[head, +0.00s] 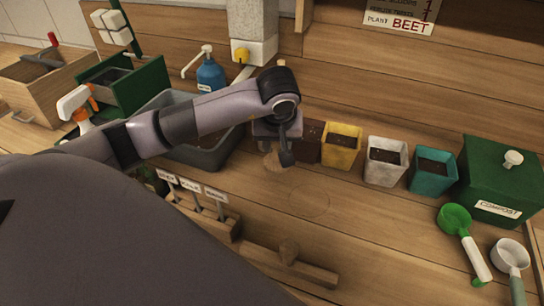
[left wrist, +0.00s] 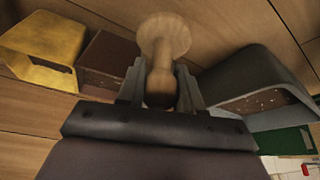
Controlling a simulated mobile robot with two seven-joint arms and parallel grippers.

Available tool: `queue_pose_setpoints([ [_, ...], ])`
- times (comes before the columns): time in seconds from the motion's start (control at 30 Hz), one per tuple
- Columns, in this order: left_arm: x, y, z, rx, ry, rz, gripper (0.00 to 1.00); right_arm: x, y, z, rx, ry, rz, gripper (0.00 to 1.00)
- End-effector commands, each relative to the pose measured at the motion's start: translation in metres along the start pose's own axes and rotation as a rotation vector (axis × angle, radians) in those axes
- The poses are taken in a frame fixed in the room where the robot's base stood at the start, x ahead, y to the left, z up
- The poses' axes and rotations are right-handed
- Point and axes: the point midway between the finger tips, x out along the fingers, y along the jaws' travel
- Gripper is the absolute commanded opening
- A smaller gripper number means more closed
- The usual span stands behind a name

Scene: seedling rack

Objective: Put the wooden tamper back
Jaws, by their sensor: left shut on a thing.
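The wooden tamper (left wrist: 163,45) is in my left gripper (left wrist: 160,82), with its handle between the two fingers and its round wooden disc beyond them. In the head view the gripper (head: 284,150) hangs over the bench just left of a brown pot, and part of the tamper (head: 273,161) shows beside it. Whether the tamper touches the bench is unclear. A faint round outline (head: 308,202) is on the bench below and right of the gripper. My right gripper is not in view.
The brown pot (head: 309,140), yellow pot (head: 341,155), white pot (head: 386,166) and teal pot (head: 432,175) stand in a row toward the green compost bin (head: 498,178). A grey tub (head: 222,157) is left.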

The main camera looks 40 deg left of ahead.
Motion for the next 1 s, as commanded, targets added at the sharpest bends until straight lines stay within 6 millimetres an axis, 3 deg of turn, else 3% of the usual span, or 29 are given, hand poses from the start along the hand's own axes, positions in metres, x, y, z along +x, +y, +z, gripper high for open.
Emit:
queue_pose_setpoints([
  [0.37, 0.037, 0.008, 0.022, 0.008, 0.000, 0.006, 0.11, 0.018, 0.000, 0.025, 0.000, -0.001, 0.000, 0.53],
  [0.8, 0.041, 0.009, 0.024, 0.010, 0.002, 0.006, 0.11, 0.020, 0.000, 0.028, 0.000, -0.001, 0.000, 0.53],
  [0.83, 0.041, 0.009, 0.024, 0.010, 0.001, 0.005, 0.42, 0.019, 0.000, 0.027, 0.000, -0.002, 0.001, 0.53],
  [0.9, 0.040, 0.009, 0.023, 0.010, 0.001, 0.005, 0.61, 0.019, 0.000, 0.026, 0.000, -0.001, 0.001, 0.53],
  [1.0, 0.040, 0.009, 0.024, 0.010, 0.001, 0.005, 0.61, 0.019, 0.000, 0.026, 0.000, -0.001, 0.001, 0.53],
])
